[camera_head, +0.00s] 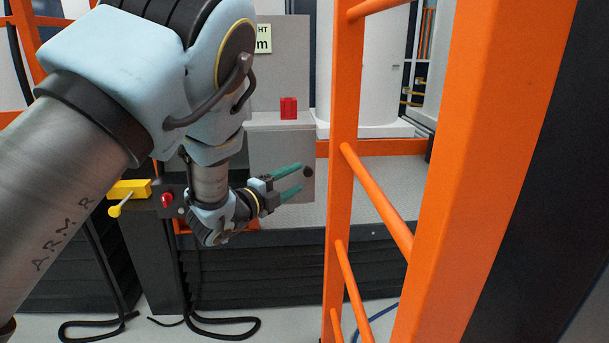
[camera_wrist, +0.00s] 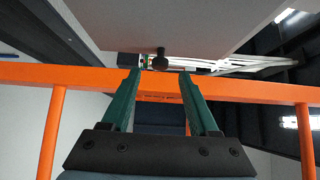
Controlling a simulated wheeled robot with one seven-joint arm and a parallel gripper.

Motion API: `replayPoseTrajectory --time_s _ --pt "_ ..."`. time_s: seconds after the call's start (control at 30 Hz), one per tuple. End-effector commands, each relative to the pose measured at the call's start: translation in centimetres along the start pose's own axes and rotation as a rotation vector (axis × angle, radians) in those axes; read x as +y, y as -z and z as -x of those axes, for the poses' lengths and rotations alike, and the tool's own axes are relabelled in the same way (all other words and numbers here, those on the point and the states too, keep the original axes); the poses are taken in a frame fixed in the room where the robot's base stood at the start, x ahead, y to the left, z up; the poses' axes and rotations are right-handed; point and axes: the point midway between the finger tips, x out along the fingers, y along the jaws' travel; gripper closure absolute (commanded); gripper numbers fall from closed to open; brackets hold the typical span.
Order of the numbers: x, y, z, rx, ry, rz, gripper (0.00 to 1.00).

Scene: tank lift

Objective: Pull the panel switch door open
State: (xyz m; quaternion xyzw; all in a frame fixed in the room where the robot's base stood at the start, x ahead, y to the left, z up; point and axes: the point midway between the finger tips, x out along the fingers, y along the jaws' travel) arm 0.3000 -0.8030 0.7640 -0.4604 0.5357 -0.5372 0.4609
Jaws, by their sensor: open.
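The grey panel door (camera_head: 283,146) stands upright beyond my gripper in the head view. A small dark round knob (camera_head: 308,172) sits near its right edge. My gripper (camera_head: 298,178) is open, with its two teal fingers pointing right towards the knob. In the wrist view, the panel underside or face (camera_wrist: 190,22) fills the top, and the black knob (camera_wrist: 160,60) shows just beyond and between the tips of my open gripper (camera_wrist: 159,74). I cannot tell whether a finger touches the knob. Whether the door stands ajar is also unclear.
An orange ladder-like frame (camera_head: 345,110) stands close on the right. An orange rail (camera_wrist: 80,75) crosses behind the fingers in the wrist view. A red block (camera_head: 289,108) sits above the panel. A yellow lever (camera_head: 128,190) and red button (camera_head: 167,199) are at the left.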

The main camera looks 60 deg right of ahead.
Motion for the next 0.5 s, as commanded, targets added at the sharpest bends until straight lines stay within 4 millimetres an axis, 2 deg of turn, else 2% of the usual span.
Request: replayPoseTrajectory --time_s 0.1,0.2,0.5 --pt "0.0 0.1 -2.0 0.002 0.000 0.000 0.39" --pt "0.0 0.0 -3.2 0.000 0.000 0.000 0.39" --pt "0.0 0.0 -4.5 -0.001 -0.001 0.002 0.39"
